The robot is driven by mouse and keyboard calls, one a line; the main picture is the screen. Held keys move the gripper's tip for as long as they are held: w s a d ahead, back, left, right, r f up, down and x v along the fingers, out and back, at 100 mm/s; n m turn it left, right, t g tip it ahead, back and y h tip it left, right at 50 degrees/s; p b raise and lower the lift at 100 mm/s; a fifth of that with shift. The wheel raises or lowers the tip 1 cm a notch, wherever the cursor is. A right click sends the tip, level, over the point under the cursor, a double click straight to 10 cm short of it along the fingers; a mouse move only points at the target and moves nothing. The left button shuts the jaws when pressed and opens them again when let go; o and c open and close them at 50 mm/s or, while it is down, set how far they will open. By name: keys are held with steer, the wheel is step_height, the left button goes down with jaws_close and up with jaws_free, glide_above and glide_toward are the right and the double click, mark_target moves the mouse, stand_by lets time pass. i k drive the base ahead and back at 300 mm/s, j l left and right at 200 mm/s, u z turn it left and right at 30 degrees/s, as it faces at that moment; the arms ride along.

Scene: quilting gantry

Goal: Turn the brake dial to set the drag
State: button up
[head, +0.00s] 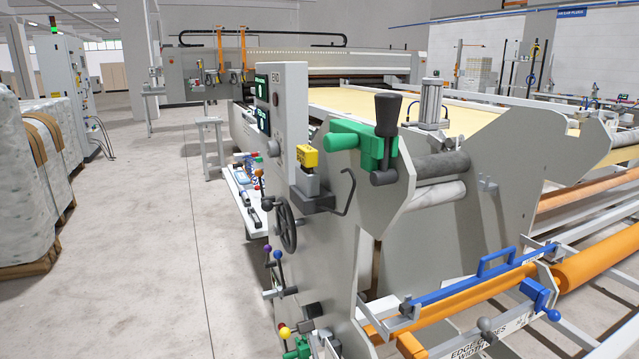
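No part that I can tell for sure to be the brake dial shows in the head view. A black spoked handwheel (284,226) is on the left side of the grey machine end plate (325,235). A green clamp-like block (362,144) with an upright black knob (388,115) sits at the end of the grey rollers. A small round grey knob (272,148) sticks out below the control panel's screens. My gripper is not in view, so I cannot tell its state or its distance from these parts.
A control panel (288,100) stands above the end plate. Orange rollers (590,262) and a blue-handled bar (505,262) reach out at the lower right. Ball-ended levers (278,254) stick out below the handwheel. Wrapped pallets (25,190) stand left; the floor (150,240) between is clear.

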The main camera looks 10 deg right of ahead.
mark_target(273, 149)
steer(key=i+j+z, duration=0.2)
steer(key=j+z, duration=0.15)
steer(key=j, duration=0.55)
steer(key=i+j+z, duration=0.15)
steer(key=j+z, duration=0.15)
steer(key=j, duration=0.65)
steer(key=j+z, duration=0.35)
steer(key=j, duration=0.6)
steer(key=i+j+z, duration=0.15)
steer(key=i, duration=0.2)
steer(key=i+j+z, duration=0.15)
steer(key=i, duration=0.25)
